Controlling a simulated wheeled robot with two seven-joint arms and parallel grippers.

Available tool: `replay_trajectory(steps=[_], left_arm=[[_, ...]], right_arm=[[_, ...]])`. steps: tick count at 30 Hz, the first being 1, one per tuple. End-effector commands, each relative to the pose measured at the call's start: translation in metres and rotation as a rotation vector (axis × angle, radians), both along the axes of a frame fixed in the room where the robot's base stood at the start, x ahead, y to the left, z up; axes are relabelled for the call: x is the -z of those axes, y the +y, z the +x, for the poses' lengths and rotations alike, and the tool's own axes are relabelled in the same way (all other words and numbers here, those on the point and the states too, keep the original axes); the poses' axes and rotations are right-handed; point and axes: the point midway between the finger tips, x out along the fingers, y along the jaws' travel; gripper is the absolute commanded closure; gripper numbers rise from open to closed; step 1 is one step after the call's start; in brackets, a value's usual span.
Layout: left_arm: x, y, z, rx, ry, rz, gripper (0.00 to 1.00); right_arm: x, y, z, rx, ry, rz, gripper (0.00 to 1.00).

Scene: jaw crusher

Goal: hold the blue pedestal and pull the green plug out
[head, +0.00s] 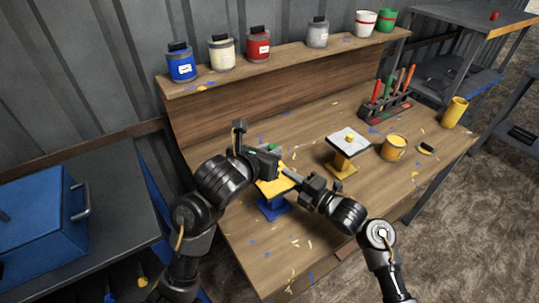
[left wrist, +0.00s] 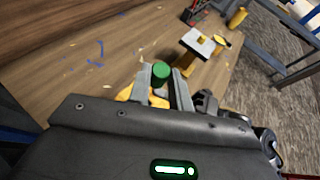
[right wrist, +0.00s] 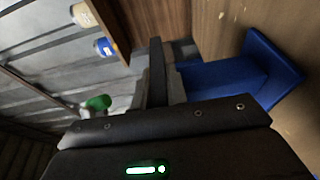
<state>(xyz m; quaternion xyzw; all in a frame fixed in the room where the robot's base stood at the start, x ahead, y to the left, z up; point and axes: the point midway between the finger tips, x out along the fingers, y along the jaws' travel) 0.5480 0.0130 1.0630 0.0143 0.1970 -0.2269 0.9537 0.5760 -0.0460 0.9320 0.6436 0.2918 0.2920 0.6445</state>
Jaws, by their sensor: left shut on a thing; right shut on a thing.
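The blue pedestal (head: 273,208) with a yellow top (head: 272,187) stands on the wooden workbench (head: 235,228); its blue stem and base fill the right of the right wrist view (right wrist: 262,70). My right gripper (head: 291,176) reaches in from the right and is shut on the pedestal's upper part, which its fingers largely hide. My left gripper (head: 268,163) is above the yellow top, shut on the green plug (left wrist: 161,73), which stands between its fingers in the left wrist view. The plug's lower end is hidden, so I cannot tell whether it still sits in the pedestal.
Several paint cans line the back shelf (head: 290,58). A blue toolbox (head: 38,213) sits at left. The bench front is mostly clear but for scraps.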

Motion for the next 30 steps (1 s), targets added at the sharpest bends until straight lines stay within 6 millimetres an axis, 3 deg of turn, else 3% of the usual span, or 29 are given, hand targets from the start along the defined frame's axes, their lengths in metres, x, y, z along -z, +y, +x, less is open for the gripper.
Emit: replay_trajectory(steps=[7,8,13,23,30], left_arm=[[0.000,0.000,0.000,0.000,0.000,0.001,1.00],[0.000,0.000,0.000,0.000,0.000,0.001,1.00],[0.000,0.000,0.000,0.000,0.000,0.001,1.00],[0.000,0.000,0.000,0.000,-0.001,0.000,1.00],[0.000,0.000,0.000,0.000,-0.001,0.000,1.00]], right_arm=[[0.002,-0.001,0.000,0.001,0.003,-0.002,1.00],[0.002,-0.001,0.000,0.001,0.003,-0.002,0.83],[0.001,0.000,0.000,0.001,0.001,-0.002,0.61],[0.001,-0.003,-0.002,0.001,0.001,-0.001,0.60],[0.002,-0.031,-0.027,0.001,0.000,-0.005,0.60]])
